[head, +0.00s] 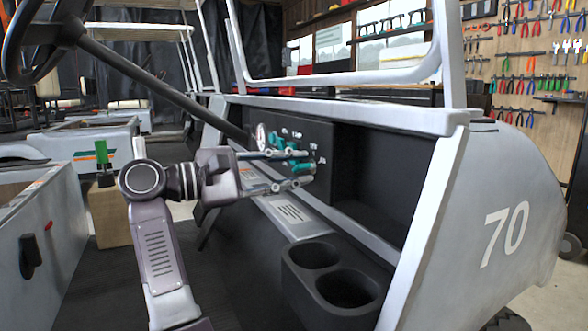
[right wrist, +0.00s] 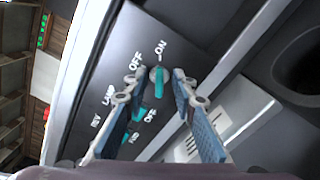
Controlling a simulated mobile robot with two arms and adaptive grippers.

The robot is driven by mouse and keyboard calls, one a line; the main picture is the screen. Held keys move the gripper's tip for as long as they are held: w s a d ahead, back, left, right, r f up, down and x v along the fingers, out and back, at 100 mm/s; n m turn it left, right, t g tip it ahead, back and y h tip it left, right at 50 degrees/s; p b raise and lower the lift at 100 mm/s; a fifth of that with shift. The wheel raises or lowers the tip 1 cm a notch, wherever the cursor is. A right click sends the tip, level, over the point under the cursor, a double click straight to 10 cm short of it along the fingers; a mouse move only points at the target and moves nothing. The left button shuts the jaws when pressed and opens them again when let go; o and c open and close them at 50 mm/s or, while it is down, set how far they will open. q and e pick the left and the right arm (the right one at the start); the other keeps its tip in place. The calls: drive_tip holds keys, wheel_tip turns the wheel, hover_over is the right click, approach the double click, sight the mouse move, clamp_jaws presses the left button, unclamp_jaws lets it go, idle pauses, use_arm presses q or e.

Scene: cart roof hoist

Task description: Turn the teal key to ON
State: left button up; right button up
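The teal key (right wrist: 158,84) sits on a dark dash panel, below the white OFF and ON labels, in the right wrist view. In the head view the key (head: 306,167) is partly hidden by my fingers. My right gripper (right wrist: 160,76) is open, with one finger on each side of the key and a visible gap to each. In the head view this gripper (head: 303,168) reaches the panel from the left. I cannot tell exactly which label the key points at. My left gripper is not in view.
Other teal controls (right wrist: 138,110) sit beside the key on the panel (right wrist: 180,40). A black cup holder (head: 345,290) is below right of the panel. The steering column (head: 150,78) crosses at upper left. A green-topped item (head: 102,150) stands on a wooden box (head: 108,215) at left.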

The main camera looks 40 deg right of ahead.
drive_tip(key=v, duration=1.2)
idle(0.5)
